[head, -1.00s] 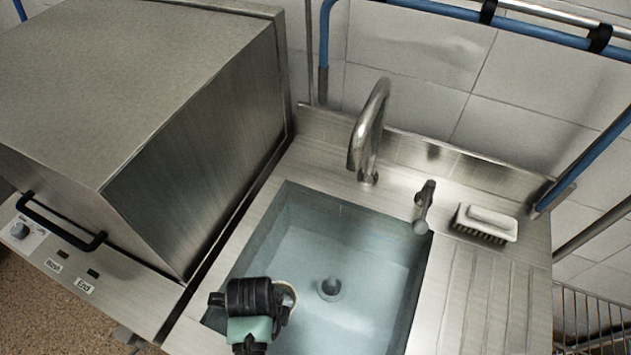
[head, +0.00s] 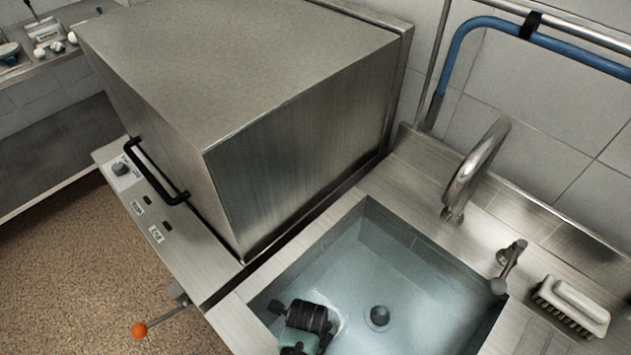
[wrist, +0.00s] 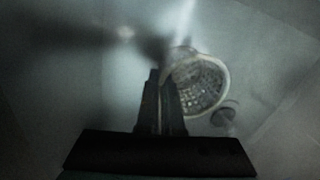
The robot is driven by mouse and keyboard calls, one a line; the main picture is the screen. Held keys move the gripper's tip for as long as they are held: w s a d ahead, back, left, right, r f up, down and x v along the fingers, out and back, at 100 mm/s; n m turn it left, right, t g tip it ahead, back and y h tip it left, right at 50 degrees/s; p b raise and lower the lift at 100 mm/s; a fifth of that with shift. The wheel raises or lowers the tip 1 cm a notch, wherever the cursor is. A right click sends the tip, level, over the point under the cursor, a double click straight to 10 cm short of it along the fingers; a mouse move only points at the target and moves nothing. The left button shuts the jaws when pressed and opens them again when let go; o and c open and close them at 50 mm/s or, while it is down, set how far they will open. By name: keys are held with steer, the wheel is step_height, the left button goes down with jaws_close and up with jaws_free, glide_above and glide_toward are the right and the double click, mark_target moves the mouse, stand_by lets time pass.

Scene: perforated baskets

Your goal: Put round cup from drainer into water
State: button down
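The round cup (wrist: 208,88) shows in the wrist view as a pale ring with a perforated, mesh-like inside. My gripper (wrist: 162,78) has its two dark fingers close together at the cup's left rim, and they look shut on it. In the head view my gripper (head: 308,318) is low over the left part of the water-filled sink, its fingertips hidden. A pale patch beside it may be the cup's rim. The water (head: 415,290) fills the sink basin (head: 262,300). The drainer cannot be made out.
The sink drain (head: 379,316) lies right of my gripper. A curved faucet (head: 478,165) and a small tap (head: 508,268) stand behind the basin. A brush (head: 572,305) lies on the right counter. A steel hood machine (head: 280,130) with a black handle (head: 158,172) stands left.

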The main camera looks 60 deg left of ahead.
steer(key=shift+f, duration=0.2)
steer(key=c, duration=1.1)
jaws_free()
steer(key=shift+r, duration=0.1)
steer(key=shift+o, duration=0.2)
steer(key=shift+r, duration=0.1)
step_height(320, 180, up, 12)
steer(key=s+p, duration=0.1)
steer(key=p, duration=0.1)
steer(key=shift+d, duration=0.3)
steer(key=shift+s, duration=0.1)
